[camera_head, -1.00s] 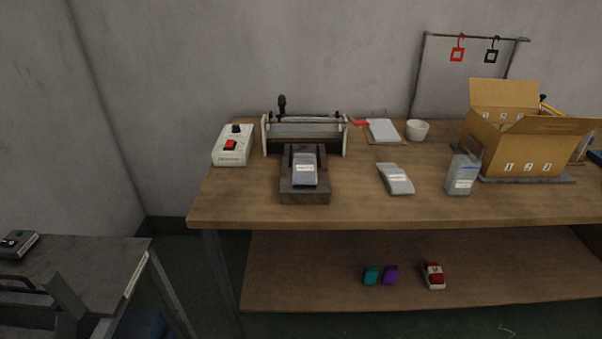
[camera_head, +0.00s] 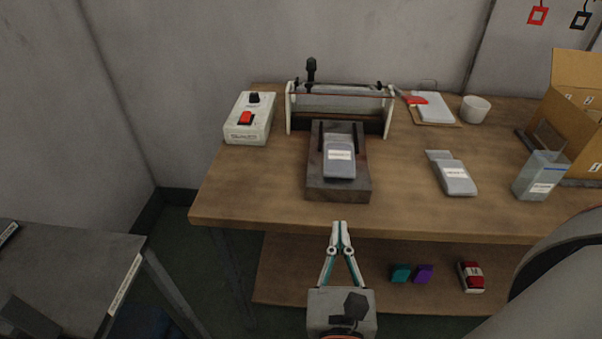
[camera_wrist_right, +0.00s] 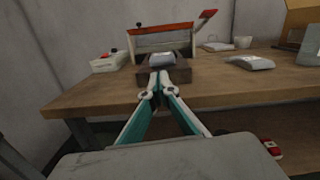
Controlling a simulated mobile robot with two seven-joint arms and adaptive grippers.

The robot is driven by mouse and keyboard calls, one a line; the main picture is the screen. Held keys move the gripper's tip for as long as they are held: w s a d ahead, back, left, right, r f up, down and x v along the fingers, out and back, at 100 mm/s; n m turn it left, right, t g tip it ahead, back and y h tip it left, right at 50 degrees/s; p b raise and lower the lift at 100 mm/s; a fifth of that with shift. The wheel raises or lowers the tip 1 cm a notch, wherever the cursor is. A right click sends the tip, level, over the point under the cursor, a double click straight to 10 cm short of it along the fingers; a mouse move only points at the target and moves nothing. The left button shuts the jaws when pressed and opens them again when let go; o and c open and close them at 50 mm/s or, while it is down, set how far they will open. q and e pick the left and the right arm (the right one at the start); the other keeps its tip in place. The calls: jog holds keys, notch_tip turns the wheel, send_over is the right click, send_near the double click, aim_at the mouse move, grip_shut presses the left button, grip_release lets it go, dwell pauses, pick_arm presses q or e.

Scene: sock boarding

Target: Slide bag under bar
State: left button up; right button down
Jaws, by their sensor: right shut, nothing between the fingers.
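A grey bag with a white label (camera_head: 339,160) lies flat on a dark block-like tray (camera_head: 338,190) in front of the sealer. The sealer's bar (camera_head: 340,92) spans two white end posts at the back of the tray. The bag lies in front of the bar, apart from it. My right gripper (camera_head: 341,224) is shut and empty, just off the table's front edge, below the tray in the head view. In the right wrist view its fingertips (camera_wrist_right: 158,74) overlap the tray's front, below the bag (camera_wrist_right: 162,59). My left gripper is not in view.
A control box with a red switch (camera_head: 246,118) stands left of the sealer. To the right are another grey bag (camera_head: 453,178), an upright clear bag (camera_head: 540,178), a white cup (camera_head: 475,109) and a cardboard box (camera_head: 578,120). The wooden table (camera_head: 408,215) is clear around the tray.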

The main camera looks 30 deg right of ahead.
aim_at(337, 175)
jog(key=shift+m+g, duration=0.4)
jog(key=shift+m, duration=0.2)
jog(key=x, duration=0.9)
jog(key=p+x, duration=0.1)
jog(key=x, duration=0.4)
jog(key=shift+w+a+f, duration=0.1)
jog(key=shift+f, duration=0.2)
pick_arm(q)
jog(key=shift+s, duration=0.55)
pick_arm(e)
jog(key=shift+w, duration=0.1)
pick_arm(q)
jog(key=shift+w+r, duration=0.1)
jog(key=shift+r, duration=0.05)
